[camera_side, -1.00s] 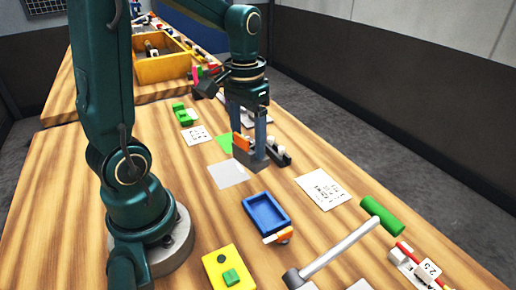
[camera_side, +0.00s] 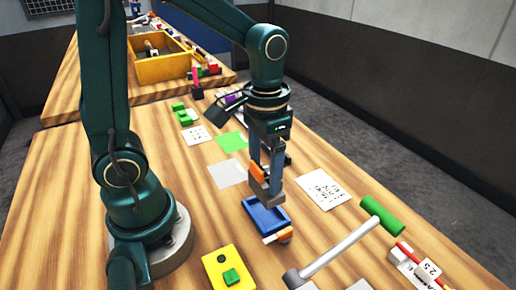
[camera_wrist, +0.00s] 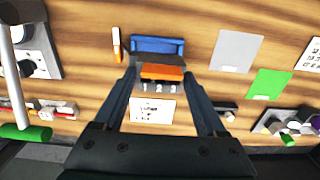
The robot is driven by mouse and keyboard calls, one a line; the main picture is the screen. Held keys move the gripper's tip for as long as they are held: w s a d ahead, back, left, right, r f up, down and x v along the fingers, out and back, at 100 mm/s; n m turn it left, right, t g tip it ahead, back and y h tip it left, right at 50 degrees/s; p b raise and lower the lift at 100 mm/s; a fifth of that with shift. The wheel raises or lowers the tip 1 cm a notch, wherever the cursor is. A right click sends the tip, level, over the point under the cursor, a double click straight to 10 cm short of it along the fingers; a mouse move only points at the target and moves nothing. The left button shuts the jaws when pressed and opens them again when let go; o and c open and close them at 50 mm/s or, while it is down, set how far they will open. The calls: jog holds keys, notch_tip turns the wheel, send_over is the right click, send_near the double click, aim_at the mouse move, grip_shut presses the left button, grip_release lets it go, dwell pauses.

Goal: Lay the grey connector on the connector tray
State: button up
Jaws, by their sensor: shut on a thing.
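My gripper (camera_side: 266,181) is shut on the grey connector (camera_side: 262,194), which has an orange part on its upper side. In the wrist view the connector (camera_wrist: 158,87) sits between the two fingers, its orange part facing the camera and small pale tips along one edge. The blue tray (camera_side: 262,232), which looks like the connector tray, is right under and in front of the held connector in the side view. In the wrist view the tray (camera_wrist: 157,45) lies just beyond the connector, partly hidden by it. The connector appears to be above the tray, with the exact gap unclear.
An orange-and-white piece (camera_side: 278,236) lies against the tray's near corner. A grey sheet (camera_side: 227,174) lies behind.

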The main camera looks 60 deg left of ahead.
jog(key=shift+f, duration=2.5)
jog(key=shift+f, duration=0.75)
jog(key=o, duration=1.2)
jog(key=shift+r, duration=3.55)
